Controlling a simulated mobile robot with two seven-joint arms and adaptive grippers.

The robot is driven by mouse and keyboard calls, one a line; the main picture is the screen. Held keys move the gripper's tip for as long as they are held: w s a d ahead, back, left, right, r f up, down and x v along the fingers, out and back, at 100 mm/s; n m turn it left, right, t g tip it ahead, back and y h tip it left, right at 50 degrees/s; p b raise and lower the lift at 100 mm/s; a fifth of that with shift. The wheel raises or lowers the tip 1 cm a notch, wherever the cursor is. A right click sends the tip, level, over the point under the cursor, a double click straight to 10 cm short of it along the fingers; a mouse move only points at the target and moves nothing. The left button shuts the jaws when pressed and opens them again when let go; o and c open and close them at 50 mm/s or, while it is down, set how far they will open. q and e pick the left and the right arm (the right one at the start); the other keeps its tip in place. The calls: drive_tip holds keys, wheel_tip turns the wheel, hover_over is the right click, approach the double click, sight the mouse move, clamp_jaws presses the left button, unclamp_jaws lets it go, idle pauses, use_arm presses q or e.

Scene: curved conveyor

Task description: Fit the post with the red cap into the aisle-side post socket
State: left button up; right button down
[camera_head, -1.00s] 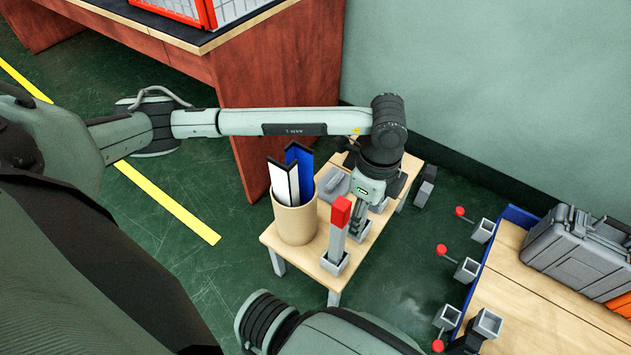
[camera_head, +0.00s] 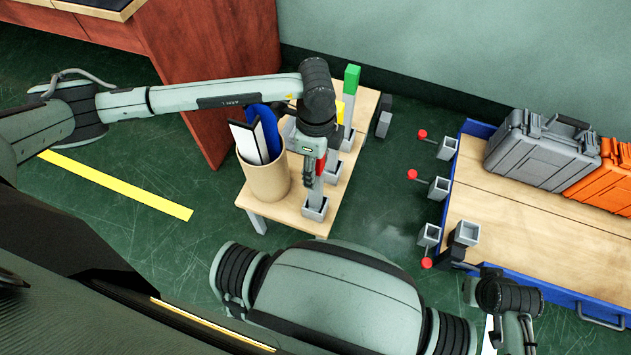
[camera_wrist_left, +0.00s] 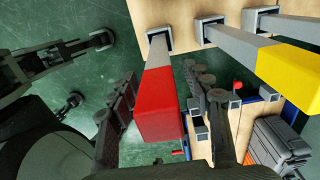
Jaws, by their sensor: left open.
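The post with the red cap (camera_head: 320,168) stands upright in a grey holder (camera_head: 315,210) on a small wooden table. My left gripper (camera_head: 310,190) is open at this post, partly hiding it. In the left wrist view, the red cap (camera_wrist_left: 158,105) lies between the two open fingers (camera_wrist_left: 168,112), with no clear contact. Grey sockets with red knobs line the near side of a blue-edged cart: a far one (camera_head: 447,148), a middle one (camera_head: 439,188) and a near one (camera_head: 429,235). I cannot tell which is the aisle-side socket. My right gripper is not seen.
Posts with a yellow cap (camera_head: 349,108) and a green cap (camera_head: 352,80) stand behind. A tan bin (camera_head: 264,180) with white and blue pieces is close left. Grey (camera_head: 540,150) and orange (camera_head: 603,180) cases sit on the cart. Green floor separates table and cart.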

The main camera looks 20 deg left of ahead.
use_arm(q)
drive_tip(key=shift+f, duration=0.8)
drive_tip(key=shift+c, duration=0.6)
clamp_jaws()
drive_tip(key=shift+r, duration=0.1)
